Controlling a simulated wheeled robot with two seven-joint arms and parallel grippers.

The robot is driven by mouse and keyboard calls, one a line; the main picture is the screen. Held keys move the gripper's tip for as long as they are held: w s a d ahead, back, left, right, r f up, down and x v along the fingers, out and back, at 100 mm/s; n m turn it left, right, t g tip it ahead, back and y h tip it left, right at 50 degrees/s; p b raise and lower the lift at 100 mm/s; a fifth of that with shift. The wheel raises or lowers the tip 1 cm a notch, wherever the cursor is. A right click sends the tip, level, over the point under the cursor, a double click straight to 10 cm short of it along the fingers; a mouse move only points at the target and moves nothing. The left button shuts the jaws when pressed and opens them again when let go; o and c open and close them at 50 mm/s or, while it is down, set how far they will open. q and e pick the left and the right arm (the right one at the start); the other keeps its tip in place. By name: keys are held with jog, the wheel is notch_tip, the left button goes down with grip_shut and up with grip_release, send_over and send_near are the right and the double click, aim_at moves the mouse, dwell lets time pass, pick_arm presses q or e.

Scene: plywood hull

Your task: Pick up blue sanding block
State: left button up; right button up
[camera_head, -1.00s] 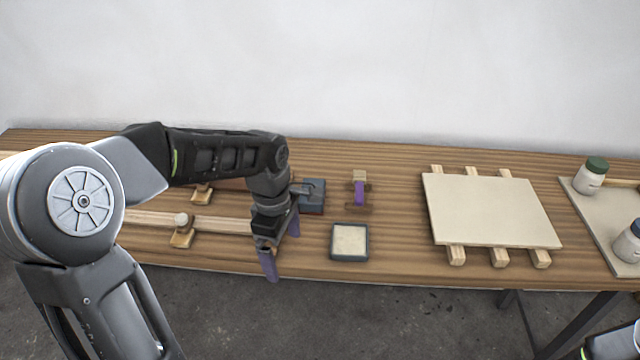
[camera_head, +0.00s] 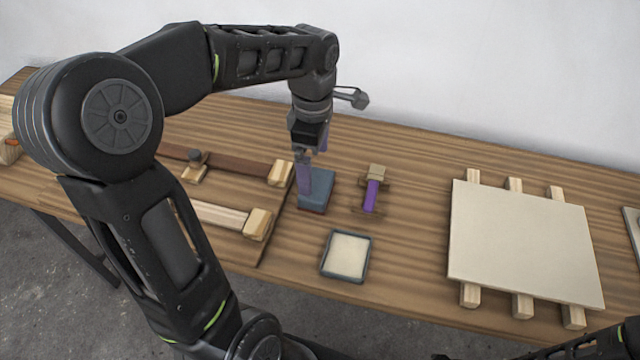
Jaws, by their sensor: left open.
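The blue sanding block (camera_head: 320,188), with a reddish lower edge, lies on the wooden bench just right of the wooden rails. My left gripper (camera_head: 304,192) points down at the block, its jaws open. One purple finger shows in front of the block's left part and hides some of it. The other finger is mostly hidden, and I cannot tell whether the fingers touch the block. My right gripper is out of view; only dark arm parts (camera_head: 600,343) show at the lower right.
A small wooden piece with a purple band (camera_head: 371,196) stands right of the block. A shallow dark-rimmed tray (camera_head: 326,266) with a pale inside lies in front. A pale panel (camera_head: 520,245) rests on wooden strips at right. Rails with wooden end blocks (camera_head: 257,224) lie at left.

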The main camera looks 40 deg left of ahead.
aim_at(317, 183)
pick_arm(q)
jog(key=shift+w+f, duration=0.1)
jog(key=shift+f, duration=1.25)
jog(key=shift+f, duration=0.1)
jog(key=f, duration=0.2)
jog(key=f+p, duration=0.1)
jog(key=f, duration=0.2)
jog(key=shift+w+d, duration=0.15)
jog(key=shift+w, duration=0.05)
jog(key=shift+c, duration=0.6)
jog(key=c, duration=1.1)
jog(key=shift+r, duration=0.1)
jog(key=shift+c, duration=0.2)
notch_tip(317, 183, up, 10)
jog(key=shift+f+b, duration=0.1)
jog(key=shift+b, duration=0.25)
